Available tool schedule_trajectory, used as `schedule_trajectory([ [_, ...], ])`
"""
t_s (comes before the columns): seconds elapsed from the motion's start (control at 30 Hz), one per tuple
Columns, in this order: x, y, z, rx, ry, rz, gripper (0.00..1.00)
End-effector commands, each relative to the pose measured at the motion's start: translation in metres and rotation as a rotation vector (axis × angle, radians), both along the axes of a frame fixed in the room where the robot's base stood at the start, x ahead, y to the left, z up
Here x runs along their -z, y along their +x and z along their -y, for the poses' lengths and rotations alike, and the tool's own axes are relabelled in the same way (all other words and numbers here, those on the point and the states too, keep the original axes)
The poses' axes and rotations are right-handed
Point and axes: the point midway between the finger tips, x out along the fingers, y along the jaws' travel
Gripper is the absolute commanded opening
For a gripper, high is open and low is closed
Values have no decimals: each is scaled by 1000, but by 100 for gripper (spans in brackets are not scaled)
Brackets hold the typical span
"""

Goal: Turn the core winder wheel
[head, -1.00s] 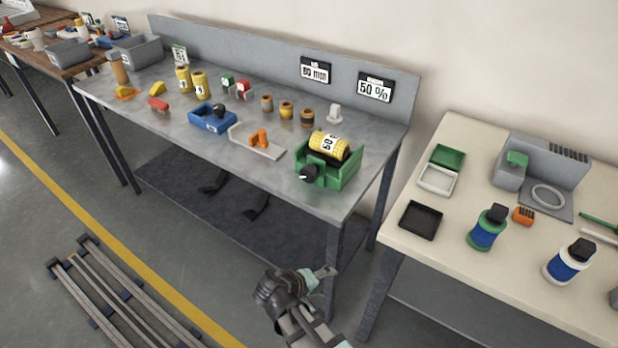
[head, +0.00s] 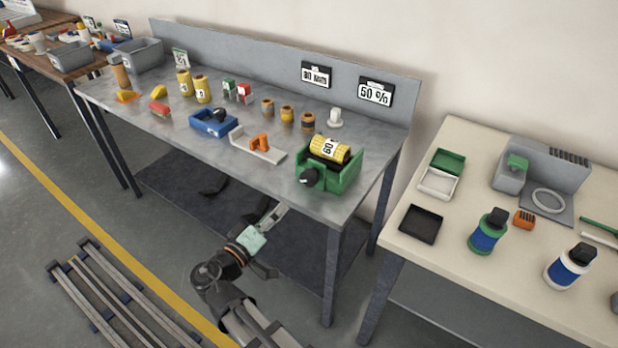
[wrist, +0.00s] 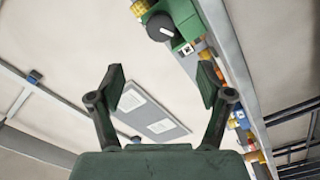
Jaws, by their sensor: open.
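The core winder is a green cradle (head: 345,178) holding a yellow roll (head: 330,150) with a white number label. It stands at the front right corner of the grey metal table. Its black wheel (head: 309,177) is on the front left side, facing the table's front edge. In the wrist view the black wheel (wrist: 160,27), with a pale pointer mark, shows at the top, beyond and between the finger tips. My gripper (head: 278,214) is in front of the table, left of the winder and apart from it. In the wrist view its two fingers (wrist: 163,92) are spread with nothing between them.
The grey table (head: 255,180) has a front edge close to my gripper. A cream table (head: 455,240) is at the right.

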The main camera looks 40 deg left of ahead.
Motion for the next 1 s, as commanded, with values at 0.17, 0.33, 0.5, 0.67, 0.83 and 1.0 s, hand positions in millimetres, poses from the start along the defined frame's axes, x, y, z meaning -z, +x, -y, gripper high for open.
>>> schedule_trajectory([
  [0.17,-1,33,-2,4,-2,-1,78],
  [0.33,-2,67,-4,5,-1,-2,78],
  [0.5,-2,101,-7,4,-2,-1,78],
  [0.67,-1,128,-8,3,-2,-2,78],
  [0.83,0,147,-9,2,-2,-2,78],
  [1.0,0,156,-9,0,-2,-2,78],
])
